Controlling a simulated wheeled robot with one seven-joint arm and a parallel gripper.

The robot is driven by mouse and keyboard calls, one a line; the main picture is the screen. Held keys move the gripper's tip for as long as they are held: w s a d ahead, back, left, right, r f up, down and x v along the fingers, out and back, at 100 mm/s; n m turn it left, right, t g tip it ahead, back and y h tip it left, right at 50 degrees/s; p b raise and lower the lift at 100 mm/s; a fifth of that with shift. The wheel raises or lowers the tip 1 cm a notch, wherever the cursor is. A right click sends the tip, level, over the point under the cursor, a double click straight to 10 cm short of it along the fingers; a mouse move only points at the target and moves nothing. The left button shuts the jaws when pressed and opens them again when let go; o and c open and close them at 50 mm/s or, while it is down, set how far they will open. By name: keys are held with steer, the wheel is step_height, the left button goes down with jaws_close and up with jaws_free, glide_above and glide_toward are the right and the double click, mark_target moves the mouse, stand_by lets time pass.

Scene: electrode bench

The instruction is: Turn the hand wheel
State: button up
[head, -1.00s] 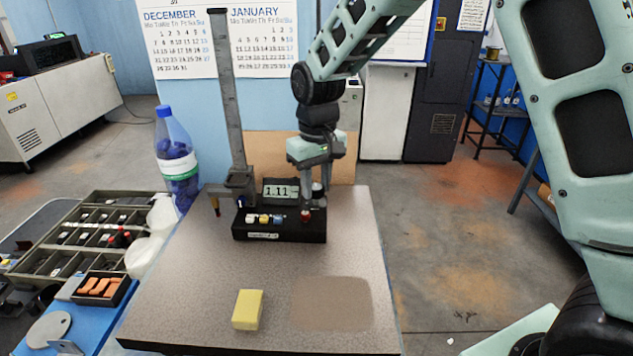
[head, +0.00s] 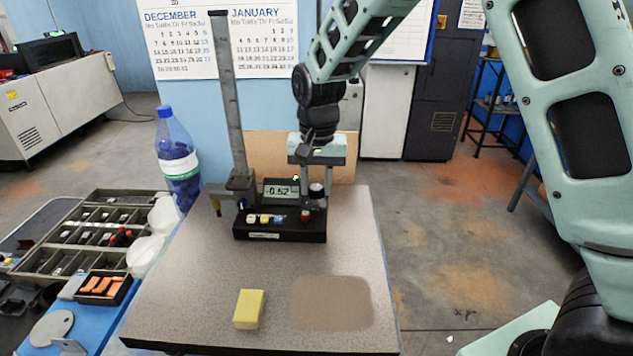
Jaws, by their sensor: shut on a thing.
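The black instrument box (head: 280,228) stands at the back of the bench, with a lit display (head: 279,192) reading about -0.52. The hand wheel appears to be the small dark knob (head: 317,190) at the box's right rear. My gripper (head: 314,174) points down there from above and is shut on it. The fingertips and their contact are small and partly hidden. A tall grey column (head: 229,100) with an arm and a downward probe (head: 217,206) stands at the box's left.
A yellow block (head: 249,309) lies at the front of the bench, left of a brown patch (head: 332,302). A blue bottle (head: 177,160) and a parts tray (head: 85,232) are at the left. The bench middle is clear.

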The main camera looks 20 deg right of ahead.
steer(key=shift+w+r, duration=0.15)
steer(key=o, duration=1)
steer(key=shift+c, duration=0.2)
steer(key=shift+a+f, duration=0.1)
steer(key=shift+f, duration=0.1)
